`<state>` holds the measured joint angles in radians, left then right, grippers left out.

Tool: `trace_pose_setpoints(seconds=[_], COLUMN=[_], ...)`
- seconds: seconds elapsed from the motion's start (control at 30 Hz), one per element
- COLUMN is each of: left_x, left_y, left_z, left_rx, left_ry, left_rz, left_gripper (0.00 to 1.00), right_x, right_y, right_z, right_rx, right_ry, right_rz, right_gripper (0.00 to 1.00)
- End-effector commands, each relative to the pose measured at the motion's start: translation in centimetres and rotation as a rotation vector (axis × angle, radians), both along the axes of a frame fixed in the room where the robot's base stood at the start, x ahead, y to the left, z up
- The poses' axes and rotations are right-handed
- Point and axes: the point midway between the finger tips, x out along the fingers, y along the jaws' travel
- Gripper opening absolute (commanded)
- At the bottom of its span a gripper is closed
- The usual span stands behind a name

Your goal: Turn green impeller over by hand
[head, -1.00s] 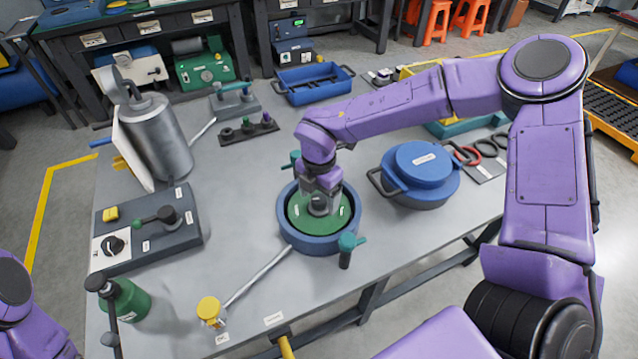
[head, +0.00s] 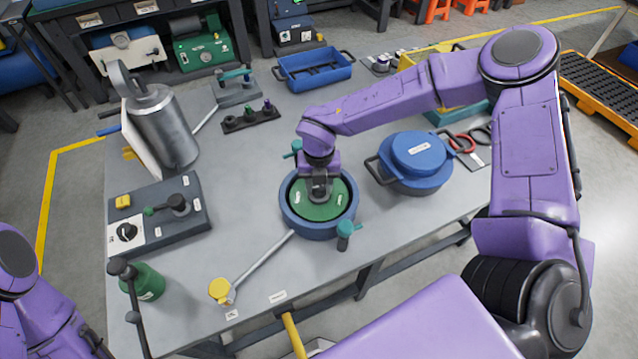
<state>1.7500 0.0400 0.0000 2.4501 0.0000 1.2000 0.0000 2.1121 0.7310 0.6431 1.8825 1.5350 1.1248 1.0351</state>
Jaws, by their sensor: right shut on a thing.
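The green impeller (head: 335,207) lies inside a round blue housing (head: 318,232) on the grey table. It shows as a green disc with small white labels. My right gripper (head: 319,194) points down over the middle of the disc and is shut on the impeller's centre. The fingertips and the part they grip are mostly hidden by the gripper itself. My left arm shows only at the lower left edge, and its gripper is out of the picture.
A blue lidded pot (head: 415,165) stands right of the housing. A teal-topped valve (head: 345,236) stands at its front rim. A metal lever with a yellow knob (head: 220,290) reaches toward the front left. A grey cylinder (head: 163,130) and control box (head: 160,213) stand left.

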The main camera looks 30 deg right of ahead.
Motion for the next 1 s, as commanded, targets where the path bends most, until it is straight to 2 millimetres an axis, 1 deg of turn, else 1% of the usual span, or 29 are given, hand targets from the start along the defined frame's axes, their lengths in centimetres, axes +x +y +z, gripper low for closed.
trace_pose_setpoints(seconds=[0.03,0.1,0.5,1.0], left_x=[0.0,0.0,0.0,0.0], left_y=[0.0,0.0,0.0,0.0], left_z=[-0.8,-1.3,-4.1,-7.6], left_rx=[0.000,0.000,0.000,0.000], left_ry=[0.000,0.000,0.000,0.000], left_rz=[0.000,0.000,0.000,0.000], left_gripper=[0.00,0.00,0.00,0.00], right_x=[0.1,0.1,0.1,0.1], right_y=[0.0,0.0,0.0,0.0], right_z=[-0.3,-0.4,-0.3,-0.3], right_rx=[0.001,0.001,0.002,0.002], right_ry=[-0.003,-0.002,-0.002,-0.004], right_rz=[-0.049,-0.124,-0.513,-0.931], right_gripper=[0.13,0.13,0.13,0.13])
